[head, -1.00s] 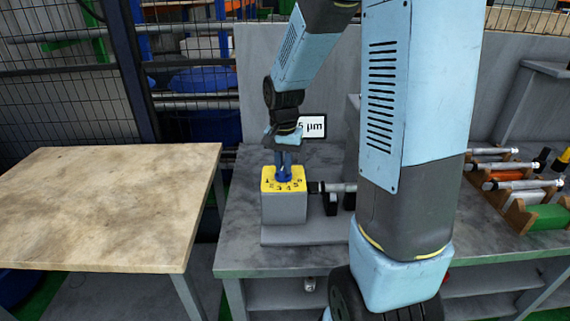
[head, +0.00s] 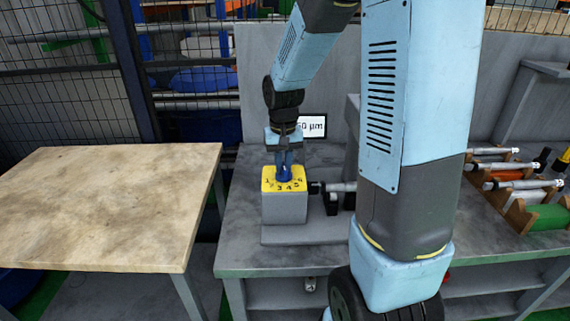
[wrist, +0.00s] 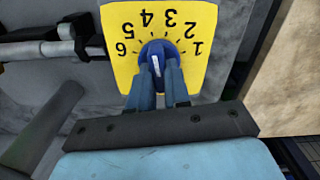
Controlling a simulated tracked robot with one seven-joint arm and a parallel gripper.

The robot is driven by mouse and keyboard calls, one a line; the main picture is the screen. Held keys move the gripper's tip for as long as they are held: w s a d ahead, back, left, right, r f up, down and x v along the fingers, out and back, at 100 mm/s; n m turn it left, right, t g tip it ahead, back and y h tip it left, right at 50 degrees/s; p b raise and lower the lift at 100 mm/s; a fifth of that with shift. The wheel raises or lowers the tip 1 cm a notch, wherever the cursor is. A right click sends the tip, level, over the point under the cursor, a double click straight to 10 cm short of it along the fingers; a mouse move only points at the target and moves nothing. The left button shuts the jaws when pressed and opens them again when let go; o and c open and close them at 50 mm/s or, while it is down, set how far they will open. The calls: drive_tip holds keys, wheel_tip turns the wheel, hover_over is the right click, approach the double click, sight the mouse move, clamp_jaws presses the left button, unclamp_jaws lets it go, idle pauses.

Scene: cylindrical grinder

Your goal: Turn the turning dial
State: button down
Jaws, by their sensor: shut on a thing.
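The turning dial is a blue knob (wrist: 156,60) on a yellow plate numbered 1 to 6 (wrist: 168,32). In the head view the plate (head: 268,186) tops a grey block (head: 284,208) on the workbench. My gripper (head: 288,172) points straight down from above and is shut on the blue knob. In the wrist view its fingers (wrist: 161,84) grip the knob from both sides. The knob's white mark points roughly towards the 4. The fingers hide the knob's near side.
A display sign (head: 313,126) behind the dial reads "50 µm", its left edge partly hidden. A metal rod-like part (head: 338,187) sits just right of the block. A wooden table (head: 100,205) stands left; racked tools (head: 515,183) lie right.

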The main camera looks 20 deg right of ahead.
drive_tip(key=shift+s+f+n, duration=0.1)
drive_tip(key=shift+n, duration=0.4)
drive_tip(key=c, duration=1.1)
unclamp_jaws()
drive_tip(key=shift+r, duration=0.2)
wheel_tip(320, 180, up, 14)
drive_tip(key=shift+f, duration=0.25)
drive_tip(key=s+r+t, duration=0.1)
drive_tip(key=s+t, duration=0.1)
drive_tip(key=s, duration=0.4)
drive_tip(key=s+r+t, duration=0.1)
drive_tip(key=s+r, duration=0.1)
drive_tip(key=s, duration=0.5)
drive_tip(key=s+r+t, duration=0.2)
drive_tip(key=s, duration=0.4)
drive_tip(key=shift+s+d+n+t, duration=0.25)
drive_tip(key=shift+s+n+t, duration=0.05)
